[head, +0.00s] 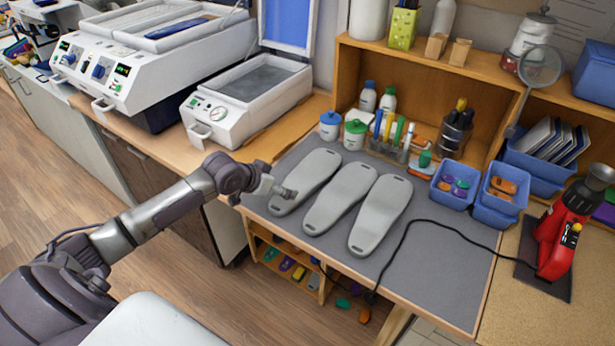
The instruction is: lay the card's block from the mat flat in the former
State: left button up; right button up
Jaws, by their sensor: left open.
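Three grey insole-shaped blocks lie side by side on the grey mat (445,268): a left block (312,172), a middle block (342,195) and a right block (380,215). Each has a small slot near its ends. My left gripper (287,193) is open at the left edge of the left block, overlapping it in the picture; I cannot tell whether it touches. The white former (228,122) stands behind and left of the mat, its lid (288,22) raised and its dark bed uncovered. I cannot make out a card. My right gripper is out of view.
A larger white machine (150,75) stands left of the former. Jars, a pen rack and blue bins (455,185) line the mat's back. A black cable (405,235) crosses the mat right of the blocks to a red tool (560,235). The mat's front right is otherwise clear.

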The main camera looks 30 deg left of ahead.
aim_at(293, 188)
pick_arm(q)
jog(key=shift+x, duration=0.95)
jog(key=shift+w+d+f+p, duration=0.15)
jog(key=shift+w+f+p, duration=0.1)
jog(key=shift+w+p, duration=0.15)
jog(key=x, duration=0.3)
jog(key=shift+w+f+p, duration=0.1)
jog(key=shift+f+p, duration=0.1)
jog(key=shift+p, duration=0.2)
jog(key=shift+w+f, duration=0.3)
jog(key=shift+f, duration=0.05)
jog(key=shift+c, duration=1)
jog(key=c, duration=1)
jog(key=shift+r, duration=0.1)
jog(key=shift+c, duration=1.4)
jog(key=shift+r, duration=0.1)
